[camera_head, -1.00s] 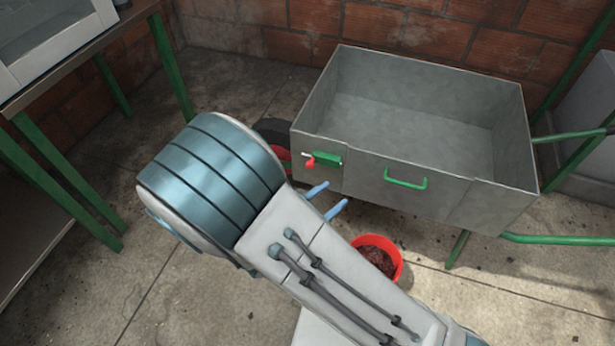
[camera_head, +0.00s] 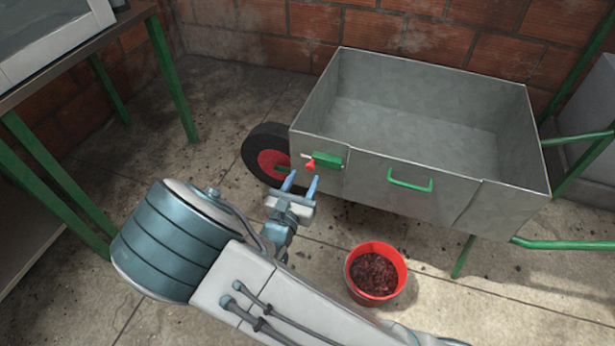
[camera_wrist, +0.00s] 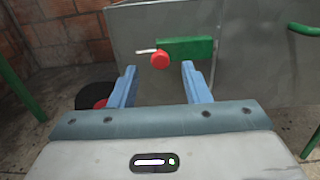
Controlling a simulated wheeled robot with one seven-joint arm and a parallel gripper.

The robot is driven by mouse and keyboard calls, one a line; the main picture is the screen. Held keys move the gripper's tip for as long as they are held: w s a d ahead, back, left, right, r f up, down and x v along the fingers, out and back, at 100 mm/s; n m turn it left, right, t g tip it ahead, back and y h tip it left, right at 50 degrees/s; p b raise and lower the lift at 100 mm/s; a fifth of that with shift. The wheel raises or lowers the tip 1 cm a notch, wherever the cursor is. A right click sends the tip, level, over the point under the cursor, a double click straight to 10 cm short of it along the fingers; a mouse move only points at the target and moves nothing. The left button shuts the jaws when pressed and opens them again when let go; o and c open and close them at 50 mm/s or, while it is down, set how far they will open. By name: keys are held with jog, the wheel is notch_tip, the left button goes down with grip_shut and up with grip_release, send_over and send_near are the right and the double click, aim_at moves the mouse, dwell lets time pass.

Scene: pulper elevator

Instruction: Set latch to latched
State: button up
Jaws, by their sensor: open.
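The latch is a green block (camera_head: 329,159) with a red knob (camera_head: 310,165) on the near wall of a grey metal cart (camera_head: 362,187), towards its left end. In the wrist view the green block (camera_wrist: 186,48), the red knob (camera_wrist: 160,60) and a short pale bolt (camera_wrist: 146,51) left of the knob show. My gripper (camera_head: 301,181) is open and empty, just below and in front of the latch. In the wrist view its blue fingers (camera_wrist: 159,82) stand apart, with the knob ahead between them and slightly above their tips. No contact shows.
A green handle (camera_head: 410,186) is on the same wall, right of the latch. The cart's wheel (camera_head: 268,155) is left of the gripper. A red bucket (camera_head: 375,275) with dark contents stands on the floor below. A green-legged table (camera_head: 60,175) is at the left.

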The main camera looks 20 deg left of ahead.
aim_at(309, 168)
jog(key=shift+w+d+b, duration=0.15)
jog(key=shift+w+b, duration=0.15)
jog(key=shift+w, duration=1.3)
